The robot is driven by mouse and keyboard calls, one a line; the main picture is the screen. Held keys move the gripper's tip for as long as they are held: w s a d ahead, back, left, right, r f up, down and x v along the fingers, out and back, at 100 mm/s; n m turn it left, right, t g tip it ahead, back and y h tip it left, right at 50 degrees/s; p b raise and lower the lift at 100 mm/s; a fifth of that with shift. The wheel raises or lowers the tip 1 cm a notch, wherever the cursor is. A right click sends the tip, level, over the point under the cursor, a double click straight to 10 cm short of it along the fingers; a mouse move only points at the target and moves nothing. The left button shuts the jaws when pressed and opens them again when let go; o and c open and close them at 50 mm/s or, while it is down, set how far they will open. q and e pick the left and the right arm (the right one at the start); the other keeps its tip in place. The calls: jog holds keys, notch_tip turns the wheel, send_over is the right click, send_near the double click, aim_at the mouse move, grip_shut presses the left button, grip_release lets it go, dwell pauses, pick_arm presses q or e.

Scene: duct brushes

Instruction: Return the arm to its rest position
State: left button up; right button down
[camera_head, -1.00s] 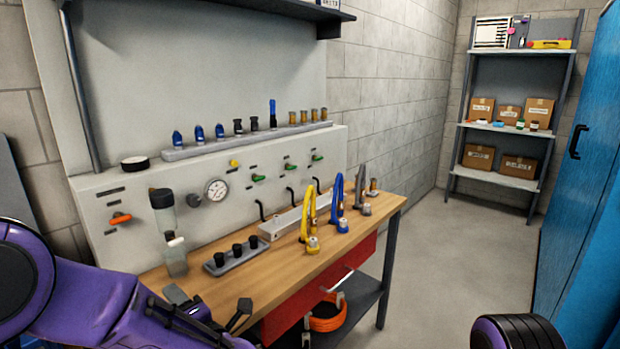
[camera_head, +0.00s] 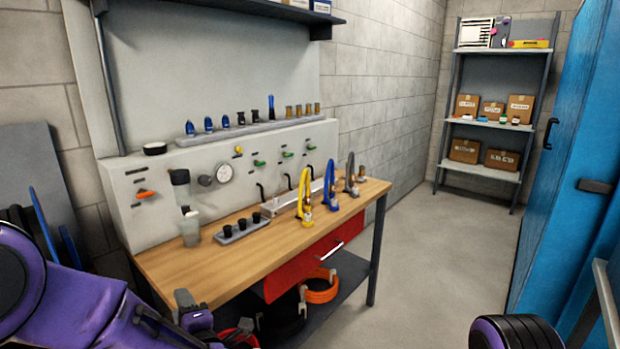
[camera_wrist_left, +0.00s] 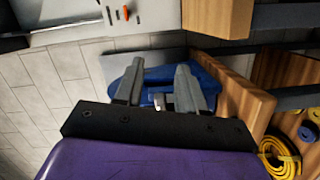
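My left arm comes in from the lower left in the head view. Its gripper (camera_head: 205,330) is low, in front of the workbench's near left edge and apart from the tools. In the left wrist view the two grey fingers (camera_wrist_left: 161,84) stand apart with nothing held between them. A blue object shows behind them, beyond the fingertips. A dark rounded part of my right arm shows at the bottom right of the head view, but the right gripper itself is out of view.
A blue cabinet (camera_head: 560,130) stands right; floor between is clear.

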pick_arm(q)
jog(key=s+f+m+g+h, duration=0.25)
jog(key=s+f+m, duration=0.3)
jog(key=f, duration=0.45)
jog(key=s+f+m+g+h, duration=0.1)
jog(key=s+f+m+h, duration=0.4)
jog(key=f, duration=0.5)
jog(key=s+a+f+m+g, duration=0.2)
jog(key=s+f, duration=0.4)
jog(key=s, duration=0.5)
jog(key=s+a+f+m+g, duration=0.2)
jog(key=s+f+g, duration=0.3)
jog(key=s, duration=0.6)
notch_tip(320, 180, down, 3)
jog(key=shift+s+a+r+m, duration=0.2)
jog(key=shift+a+m, duration=0.05)
jog(key=shift+m, duration=0.3)
jog(key=shift+o, duration=0.3)
